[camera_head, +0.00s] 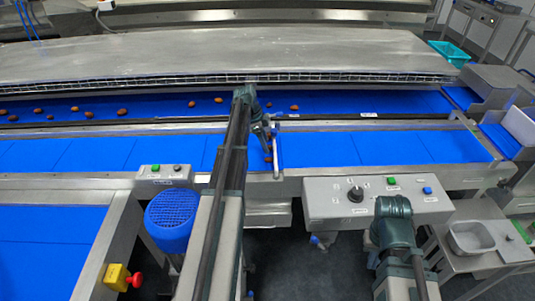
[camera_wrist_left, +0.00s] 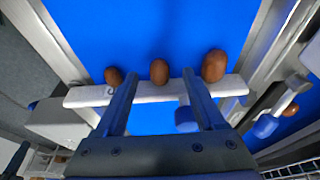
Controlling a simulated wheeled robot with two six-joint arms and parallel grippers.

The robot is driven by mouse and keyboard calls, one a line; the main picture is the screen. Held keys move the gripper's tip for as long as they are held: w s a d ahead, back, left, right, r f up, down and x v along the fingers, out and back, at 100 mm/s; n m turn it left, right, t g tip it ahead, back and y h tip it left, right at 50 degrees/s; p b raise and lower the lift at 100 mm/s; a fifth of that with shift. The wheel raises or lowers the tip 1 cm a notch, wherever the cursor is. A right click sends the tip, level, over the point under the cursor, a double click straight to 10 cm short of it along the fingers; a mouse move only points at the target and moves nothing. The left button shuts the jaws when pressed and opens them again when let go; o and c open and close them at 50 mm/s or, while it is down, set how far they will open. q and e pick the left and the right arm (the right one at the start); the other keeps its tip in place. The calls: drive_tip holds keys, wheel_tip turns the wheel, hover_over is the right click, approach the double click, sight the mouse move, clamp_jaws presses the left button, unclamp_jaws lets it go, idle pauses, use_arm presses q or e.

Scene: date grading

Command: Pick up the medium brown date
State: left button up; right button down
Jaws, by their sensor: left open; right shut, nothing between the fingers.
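Three brown dates lie in a row on blue belt against a white bar (camera_wrist_left: 150,93) in the left wrist view. The left one (camera_wrist_left: 114,76) is smallest, the middle one (camera_wrist_left: 159,72) is medium, and the right one (camera_wrist_left: 214,66) is largest. My left gripper (camera_head: 268,138) is over the near belt beside the white bar (camera_head: 277,150). Its open fingers (camera_wrist_left: 160,76) appear on either side of the middle date in the wrist view; contact and height cannot be told. In the head view the arm and gripper mostly hide these dates. Only links of my right arm show.
Several loose dates (camera_head: 122,111) lie on the far blue belt (camera_head: 165,107), behind a metal rail. A control box (camera_head: 330,208) with a knob and buttons stands at the front edge. The near belt (camera_head: 340,150) right of the bar is clear.

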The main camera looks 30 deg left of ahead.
use_arm(q)
drive_tip(key=shift+w+d+f, duration=0.1)
drive_tip(key=shift+d+f, duration=0.05)
drive_tip(key=shift+f, duration=0.5)
drive_tip(key=shift+r, duration=0.1)
use_arm(e)
drive_tip(key=shift+f, duration=0.6)
use_arm(q)
drive_tip(key=c, duration=0.9)
drive_tip(key=shift+r, duration=0.1)
use_arm(e)
drive_tip(key=shift+r, duration=0.15)
